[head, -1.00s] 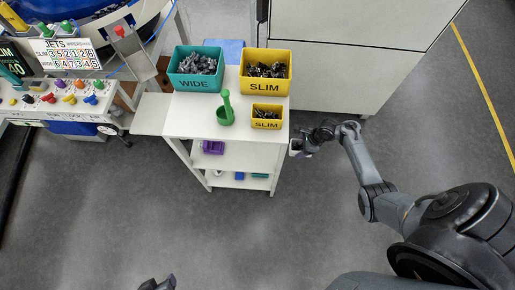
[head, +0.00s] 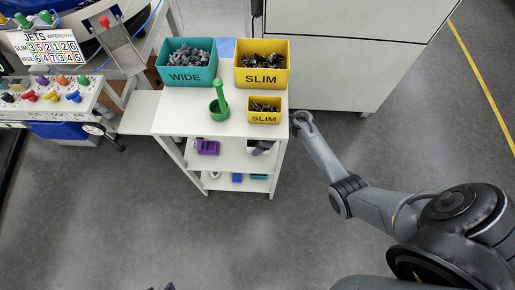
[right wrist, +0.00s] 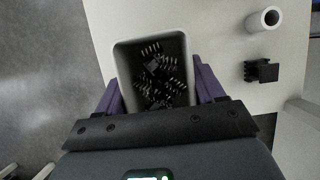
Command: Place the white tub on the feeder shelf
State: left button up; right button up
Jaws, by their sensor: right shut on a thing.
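The white tub (right wrist: 124,62) is in the right wrist view, with several black connectors in it. The purple fingers of my right gripper (right wrist: 160,85) are shut on it from both sides. In the head view my right gripper (head: 262,147) is partly under the cart's top, at the right end of the middle shelf (head: 228,158). The tub cannot be made out there. In the wrist view the tub overlaps a white surface (right wrist: 230,45); I cannot tell whether it touches. Only dark tips of my left gripper (head: 160,287) show at the bottom edge.
The cart top holds a teal WIDE bin (head: 187,78), a yellow SLIM bin (head: 262,77), a small SLIM bin (head: 264,117) and a green holder (head: 219,109). A white cylinder (right wrist: 264,19) and black connector (right wrist: 261,71) lie right of the tub.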

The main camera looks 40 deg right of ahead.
jog(key=shift+f+b, duration=1.65)
jog(key=shift+f, duration=0.15)
jog(key=shift+r, duration=0.1)
jog(key=o, duration=1.1)
jog(key=shift+c, duration=0.2)
